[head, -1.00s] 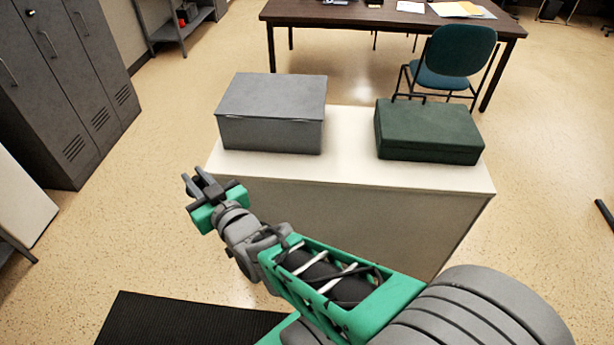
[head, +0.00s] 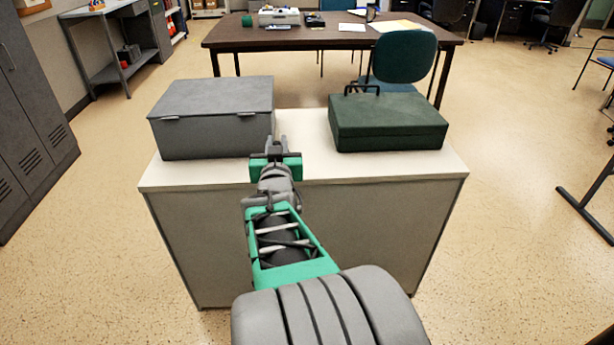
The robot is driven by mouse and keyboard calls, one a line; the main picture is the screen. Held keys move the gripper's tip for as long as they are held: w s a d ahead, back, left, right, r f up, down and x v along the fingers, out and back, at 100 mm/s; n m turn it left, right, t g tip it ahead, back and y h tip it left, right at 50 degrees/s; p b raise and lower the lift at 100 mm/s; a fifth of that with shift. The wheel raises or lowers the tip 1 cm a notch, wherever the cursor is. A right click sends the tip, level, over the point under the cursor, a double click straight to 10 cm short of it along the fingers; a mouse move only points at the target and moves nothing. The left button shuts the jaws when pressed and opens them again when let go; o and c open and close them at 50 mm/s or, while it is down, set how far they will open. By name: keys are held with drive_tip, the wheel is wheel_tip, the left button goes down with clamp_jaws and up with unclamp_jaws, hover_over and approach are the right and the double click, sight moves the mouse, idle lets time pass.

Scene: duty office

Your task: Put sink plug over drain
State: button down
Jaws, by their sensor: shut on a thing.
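My gripper (head: 275,147) is above the near edge of the white-topped cabinet, between the grey case and the green case. It points away from me. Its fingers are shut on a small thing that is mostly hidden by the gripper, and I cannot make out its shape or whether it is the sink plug. I see no sink and no drain in the head view.
A grey case (head: 208,110) and a green case (head: 388,124) stand on the white-topped cabinet (head: 305,150). Behind are a dark desk (head: 330,36) and a teal chair (head: 402,58). Grey lockers (head: 30,120) stand at the left. Open floor (head: 530,240) lies to the right.

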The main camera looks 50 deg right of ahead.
drive_tip(key=d+f+b, duration=0.1)
drive_tip(key=d+f, duration=0.3)
drive_tip(key=d, duration=0.4)
drive_tip(key=b, duration=0.2)
hover_over(308, 171)
drive_tip(key=f, duration=0.4)
drive_tip(key=shift+a+f, duration=0.25)
drive_tip(key=shift+a, duration=0.1)
drive_tip(key=shift+d+f, duration=0.2)
drive_tip(key=shift+f, duration=0.1)
drive_tip(key=shift+d+f, duration=0.15)
drive_tip(key=shift+f, duration=1.4)
drive_tip(key=shift+f+b, duration=0.25)
drive_tip(key=shift+b, duration=0.3)
drive_tip(key=c, duration=1.3)
unclamp_jaws()
drive_tip(key=shift+r, duration=0.1)
